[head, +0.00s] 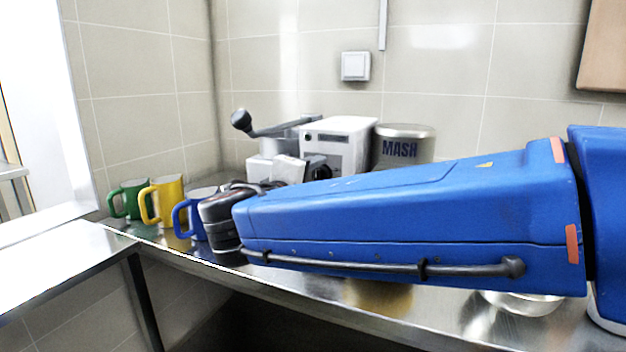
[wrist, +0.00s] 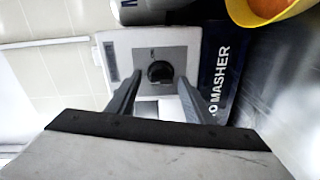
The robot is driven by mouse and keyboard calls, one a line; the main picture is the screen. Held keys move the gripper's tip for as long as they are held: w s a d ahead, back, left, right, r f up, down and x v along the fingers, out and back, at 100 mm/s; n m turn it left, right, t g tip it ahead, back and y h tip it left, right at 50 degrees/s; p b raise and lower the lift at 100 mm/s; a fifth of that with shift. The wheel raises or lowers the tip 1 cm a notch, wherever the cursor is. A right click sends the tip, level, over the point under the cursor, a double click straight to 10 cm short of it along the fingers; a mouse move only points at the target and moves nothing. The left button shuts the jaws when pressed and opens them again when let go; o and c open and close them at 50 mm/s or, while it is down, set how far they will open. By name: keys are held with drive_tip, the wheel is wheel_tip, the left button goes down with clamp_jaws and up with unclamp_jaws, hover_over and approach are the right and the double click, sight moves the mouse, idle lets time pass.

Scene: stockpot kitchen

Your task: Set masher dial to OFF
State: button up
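The masher (head: 345,135) is a white box with a dark lever and black knob, standing on the steel counter behind my arm. In the wrist view the masher (wrist: 118,48) shows a grey plate with a round black dial (wrist: 160,72). Its pointer setting is too small to read. My gripper (wrist: 160,78) is open, with its two dark fingers pointing at the dial, one on each side of it in the picture. I cannot tell whether they touch it. In the head view my arm partly hides the masher's front.
A MASH canister (head: 403,146) stands right of the masher. Green (head: 130,197), yellow (head: 168,192) and blue (head: 199,210) mugs stand at the left. A metal bowl (head: 522,303) sits near the front edge. The wrist view shows a yellow container (wrist: 297,22) with orange contents.

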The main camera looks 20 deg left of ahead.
drive_tip(key=s+a, duration=0.1)
drive_tip(key=s, duration=1.6)
drive_tip(key=shift+s+r, duration=0.15)
drive_tip(key=shift+r, duration=0.3)
drive_tip(key=shift+s, duration=0.1)
